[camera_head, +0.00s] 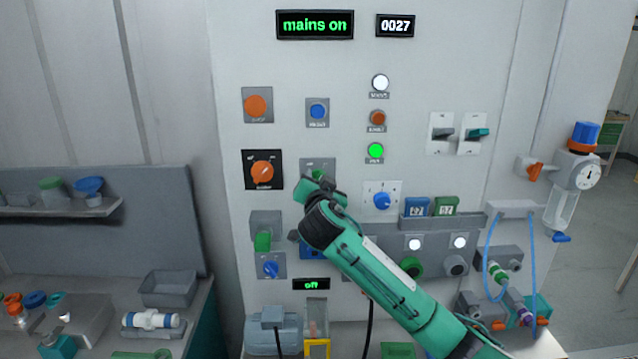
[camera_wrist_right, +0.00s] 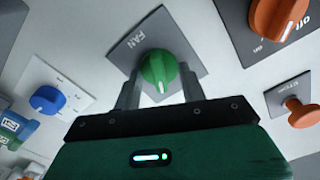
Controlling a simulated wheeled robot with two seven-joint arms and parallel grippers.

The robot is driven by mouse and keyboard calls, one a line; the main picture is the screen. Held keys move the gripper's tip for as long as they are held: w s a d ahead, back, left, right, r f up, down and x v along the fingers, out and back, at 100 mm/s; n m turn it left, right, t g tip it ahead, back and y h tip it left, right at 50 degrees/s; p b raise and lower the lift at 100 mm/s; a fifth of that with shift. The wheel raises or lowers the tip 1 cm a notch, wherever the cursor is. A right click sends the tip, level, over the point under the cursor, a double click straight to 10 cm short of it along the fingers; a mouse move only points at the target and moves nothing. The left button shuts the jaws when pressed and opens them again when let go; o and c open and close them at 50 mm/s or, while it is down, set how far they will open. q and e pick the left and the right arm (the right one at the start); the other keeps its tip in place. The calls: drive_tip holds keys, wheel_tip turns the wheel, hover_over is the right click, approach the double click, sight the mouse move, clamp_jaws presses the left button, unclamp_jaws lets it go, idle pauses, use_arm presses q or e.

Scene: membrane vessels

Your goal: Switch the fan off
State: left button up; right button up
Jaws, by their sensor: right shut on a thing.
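The fan switch is a green rotary knob (camera_wrist_right: 158,70) on a grey plate marked FAN (camera_wrist_right: 140,40) in the right wrist view. Its white pointer mark faces the gripper's palm side. My right gripper (camera_head: 322,190) is shut on this knob, one finger on each side of it. My left gripper is not in view.
An orange rotary switch (camera_head: 262,171) on a black plate is left of the gripper, and a blue knob (camera_head: 381,201) is to its right. A blue button (camera_head: 318,112) is above. The top display (camera_head: 315,25) reads "mains on". A green lamp (camera_head: 375,151) is lit.

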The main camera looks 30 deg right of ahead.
drive_tip(key=shift+w+a+n+p, duration=0.1)
drive_tip(key=shift+n+p, duration=0.35)
drive_tip(key=shift+n, duration=2.4)
drive_tip(key=shift+a+n+p, duration=0.1)
drive_tip(key=shift+n+p, duration=0.35)
drive_tip(key=shift+n, duration=2.4)
drive_tip(key=o, duration=0.9)
drive_tip(key=shift+o, duration=0.2)
drive_tip(key=shift+a, duration=0.1)
